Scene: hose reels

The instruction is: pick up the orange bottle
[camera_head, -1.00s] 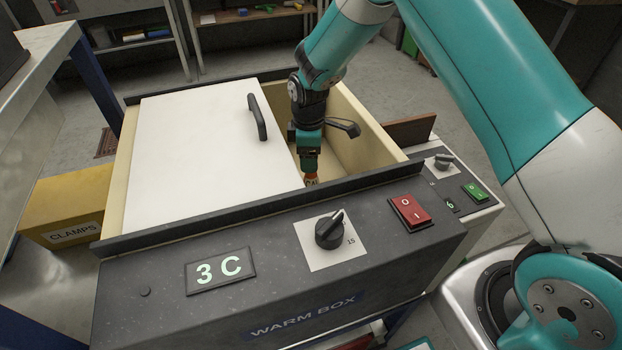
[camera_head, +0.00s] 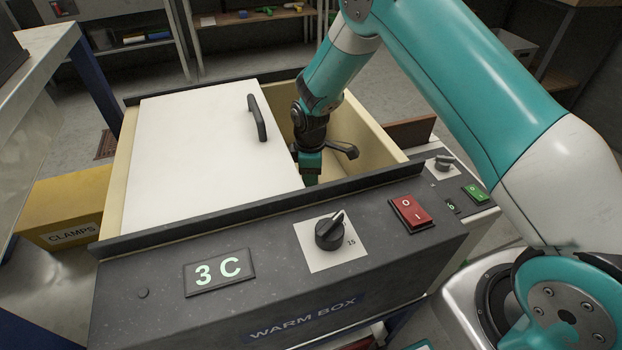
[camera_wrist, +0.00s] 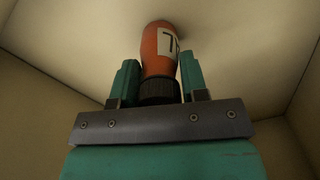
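The orange bottle (camera_wrist: 160,50) shows in the wrist view with a white label and a black cap (camera_wrist: 159,91) toward my gripper. My gripper (camera_wrist: 160,80) has one green finger on each side of the bottle's cap end. The fingers look very close to it; I cannot tell whether they press on it. In the head view my gripper (camera_head: 311,176) reaches down into the open right part of the warm box (camera_head: 375,140), close to its front wall. The bottle is hidden in that view.
A white sliding lid (camera_head: 195,150) with a black handle (camera_head: 257,118) covers the left part of the box, close beside my gripper. The dark front rim (camera_head: 240,212) stands in front. A yellow clamps box (camera_head: 70,205) is at the left.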

